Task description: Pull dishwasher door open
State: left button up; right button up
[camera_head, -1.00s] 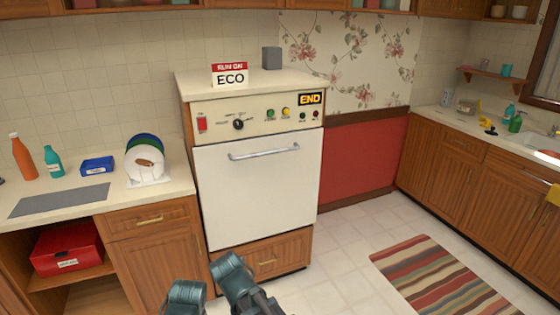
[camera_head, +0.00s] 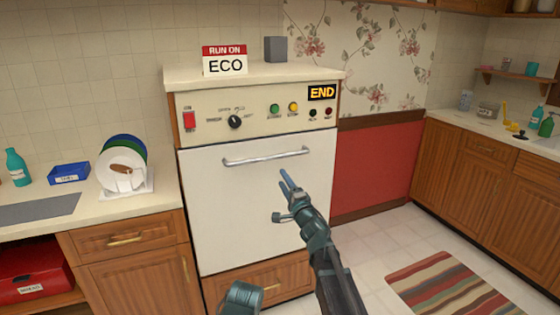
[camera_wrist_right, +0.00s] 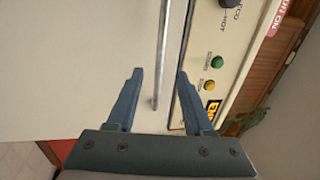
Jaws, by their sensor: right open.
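The white dishwasher door (camera_head: 228,205) is shut, with a horizontal metal bar handle (camera_head: 266,157) near its top. My right gripper (camera_head: 286,180) is just below the right part of the handle in the head view, apart from it. In the right wrist view the gripper (camera_wrist_right: 160,92) is open and empty, its fingers pointing toward the door. The handle (camera_wrist_right: 162,50) runs between the finger directions there, its end near the fingertips. A teal part of my left arm shows at the bottom of the head view; its gripper fingers are not visible.
The control panel (camera_head: 255,115) above the door has knobs, lights and an END display (camera_head: 321,92). An ECO sign (camera_head: 225,61) and a grey box (camera_head: 275,49) stand on top. A wooden drawer (camera_head: 285,281) is below. Open floor lies right, with a striped rug (camera_head: 440,285).

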aim_at(271, 159)
jog(key=p+x, duration=0.2)
jog(key=x, duration=1.1)
jog(key=shift+w+a+r+p, duration=0.15)
jog(key=shift+w+p, duration=0.2)
grip_shut()
dwell(1.0)
